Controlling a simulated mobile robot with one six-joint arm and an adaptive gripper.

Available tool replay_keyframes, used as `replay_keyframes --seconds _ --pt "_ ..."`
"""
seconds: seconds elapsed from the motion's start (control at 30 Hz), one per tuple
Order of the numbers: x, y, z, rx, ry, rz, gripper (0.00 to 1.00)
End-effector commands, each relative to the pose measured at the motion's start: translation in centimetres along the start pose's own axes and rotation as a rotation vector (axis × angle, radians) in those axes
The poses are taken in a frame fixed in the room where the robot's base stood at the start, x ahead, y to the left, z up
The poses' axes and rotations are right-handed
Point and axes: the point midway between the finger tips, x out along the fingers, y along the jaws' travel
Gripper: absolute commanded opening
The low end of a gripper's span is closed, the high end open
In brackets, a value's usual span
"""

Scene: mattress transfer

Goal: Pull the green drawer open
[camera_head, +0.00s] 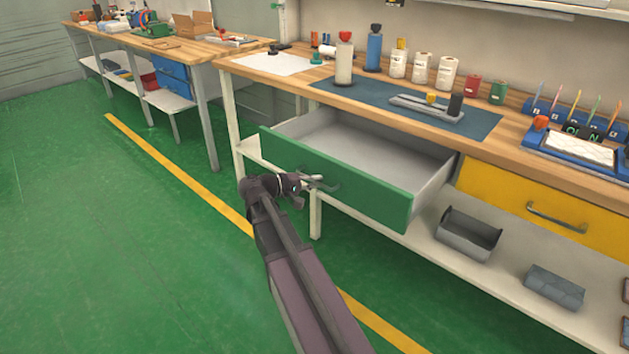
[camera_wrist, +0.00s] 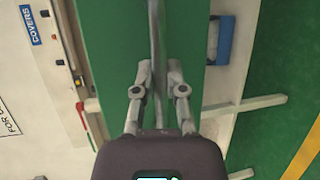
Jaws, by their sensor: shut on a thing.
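The green drawer (camera_head: 370,188) stands well out from the workbench in the head view, and its light grey inside (camera_head: 345,135) looks empty. Its green front also fills the middle of the wrist view (camera_wrist: 112,50). My gripper (camera_head: 318,181) is at the drawer front, shut on the metal handle. In the wrist view, the fingers of my gripper (camera_wrist: 159,72) close on the handle bar (camera_wrist: 155,40) from both sides. Part of the handle is hidden by the fingers.
A yellow drawer (camera_head: 500,205) beside it is shut. Bottles, rolls and tools stand on the wooden workbench (camera_head: 510,135). Grey bins (camera_head: 468,235) sit on the lower shelf. Another bench (camera_head: 190,50) stands at the back left. The green floor (camera_head: 100,250) at left is clear.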

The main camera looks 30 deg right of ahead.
Motion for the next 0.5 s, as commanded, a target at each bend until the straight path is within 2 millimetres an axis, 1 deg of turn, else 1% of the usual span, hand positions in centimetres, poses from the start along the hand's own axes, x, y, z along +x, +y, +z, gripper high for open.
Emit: replay_keyframes --seconds 0.37,0.4,0.47,0.5 --pt "0.89 0.12 0.07 0.003 -0.011 -0.003 0.0" --pt "0.93 0.13 0.06 0.003 -0.012 -0.003 0.27" --pt "0.99 0.15 0.06 0.003 -0.012 -0.002 0.45" --pt "1.01 0.16 0.07 0.003 -0.013 -0.002 0.51"
